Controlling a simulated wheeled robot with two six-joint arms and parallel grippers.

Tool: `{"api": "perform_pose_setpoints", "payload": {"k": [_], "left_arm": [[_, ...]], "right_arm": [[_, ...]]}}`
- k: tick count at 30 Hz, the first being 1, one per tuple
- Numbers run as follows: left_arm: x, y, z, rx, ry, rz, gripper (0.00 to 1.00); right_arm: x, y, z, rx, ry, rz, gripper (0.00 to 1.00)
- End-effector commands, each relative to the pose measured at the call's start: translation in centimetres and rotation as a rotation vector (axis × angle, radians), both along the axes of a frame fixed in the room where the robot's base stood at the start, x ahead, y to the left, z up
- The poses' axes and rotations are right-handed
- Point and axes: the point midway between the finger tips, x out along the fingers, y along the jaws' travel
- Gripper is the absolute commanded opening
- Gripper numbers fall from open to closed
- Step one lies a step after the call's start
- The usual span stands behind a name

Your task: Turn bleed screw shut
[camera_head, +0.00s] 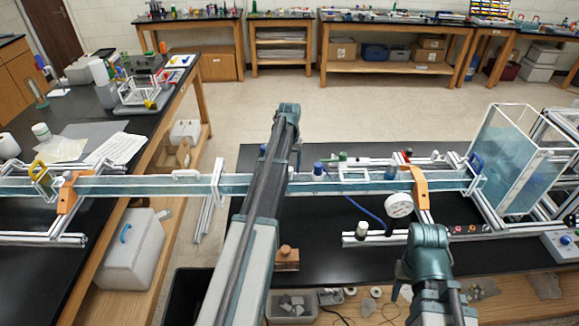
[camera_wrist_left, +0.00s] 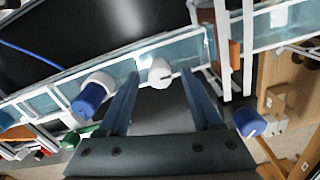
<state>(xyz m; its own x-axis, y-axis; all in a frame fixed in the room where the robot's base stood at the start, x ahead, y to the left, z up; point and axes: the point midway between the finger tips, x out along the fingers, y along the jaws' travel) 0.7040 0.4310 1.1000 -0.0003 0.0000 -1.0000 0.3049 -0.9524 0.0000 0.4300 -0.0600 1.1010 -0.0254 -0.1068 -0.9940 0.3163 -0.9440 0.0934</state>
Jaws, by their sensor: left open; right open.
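The bleed screw appears to be the small white knob (camera_wrist_left: 160,73) with a dark slot mark, on the clear channel in the left wrist view. My left gripper (camera_wrist_left: 162,80) is open, with one finger on each side of the white knob in the picture. Whether the fingers touch it I cannot tell. In the head view my left arm (camera_head: 262,200) covers the left gripper and the knob. My right arm (camera_head: 430,240) is at the lower right, over the bench front. Part of my right gripper (camera_head: 400,287) shows there, apart from the channel, with nothing seen in it.
The clear channel (camera_head: 130,186) runs across both benches. A clear tank (camera_head: 510,150) stands right.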

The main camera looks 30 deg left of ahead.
Motion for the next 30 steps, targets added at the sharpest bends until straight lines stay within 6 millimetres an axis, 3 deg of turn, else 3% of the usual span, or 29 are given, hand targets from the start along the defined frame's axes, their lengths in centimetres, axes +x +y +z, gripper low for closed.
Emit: {"api": "perform_pose_setpoints", "payload": {"k": [24,30], "left_arm": [[0.0,0.0,11.9,0.0,0.0,0.0,0.67],[0.0,0.0,13.1,0.0,0.0,-0.001,0.67]], "right_arm": [[-0.1,0.0,11.9,0.001,0.003,-0.015,0.5],[-0.1,0.0,13.1,0.002,0.003,-0.028,0.5]]}}
